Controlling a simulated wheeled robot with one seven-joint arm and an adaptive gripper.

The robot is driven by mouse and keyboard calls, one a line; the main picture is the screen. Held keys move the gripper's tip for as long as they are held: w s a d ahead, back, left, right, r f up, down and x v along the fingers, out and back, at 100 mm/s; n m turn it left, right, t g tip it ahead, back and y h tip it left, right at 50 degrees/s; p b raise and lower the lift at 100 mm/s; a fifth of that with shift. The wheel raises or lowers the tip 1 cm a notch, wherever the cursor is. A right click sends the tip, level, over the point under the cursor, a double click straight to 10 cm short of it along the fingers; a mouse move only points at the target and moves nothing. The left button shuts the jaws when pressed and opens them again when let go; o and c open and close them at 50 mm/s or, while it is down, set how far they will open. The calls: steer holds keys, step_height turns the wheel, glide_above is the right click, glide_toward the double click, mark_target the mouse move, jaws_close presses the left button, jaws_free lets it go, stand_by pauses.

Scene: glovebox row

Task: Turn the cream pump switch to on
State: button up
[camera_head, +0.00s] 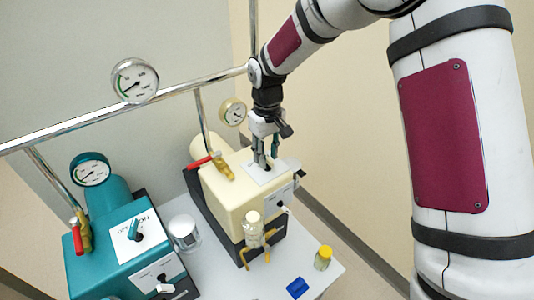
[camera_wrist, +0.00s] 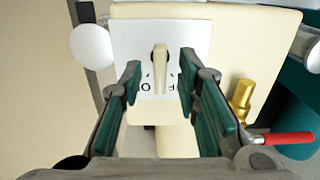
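The cream pump (camera_head: 236,205) stands on the grey-white bench, with a white switch plate on its top. In the wrist view the plate (camera_wrist: 125,45) carries dark letters, partly hidden, and a cream switch lever (camera_wrist: 160,62) sits at its middle. The lever lies lengthwise in that view; which marking it points at is not clear. My gripper (camera_wrist: 160,75) is open, with one teal-padded finger on each side of the lever and a visible gap to both. In the head view my gripper (camera_head: 266,160) is low over the plate and hides the lever.
A teal pump (camera_head: 120,250) with its own switch stands at left. A red-handled brass valve (camera_head: 222,167) is on the cream pump's left. A metal rail (camera_head: 190,88) with gauges runs behind. A glass jar (camera_head: 184,232), yellow-capped vial (camera_head: 323,257) and blue block (camera_head: 297,287) are on the bench.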

steer(key=shift+r, duration=0.1)
step_height(320, 180, up, 12)
stand_by(0.6)
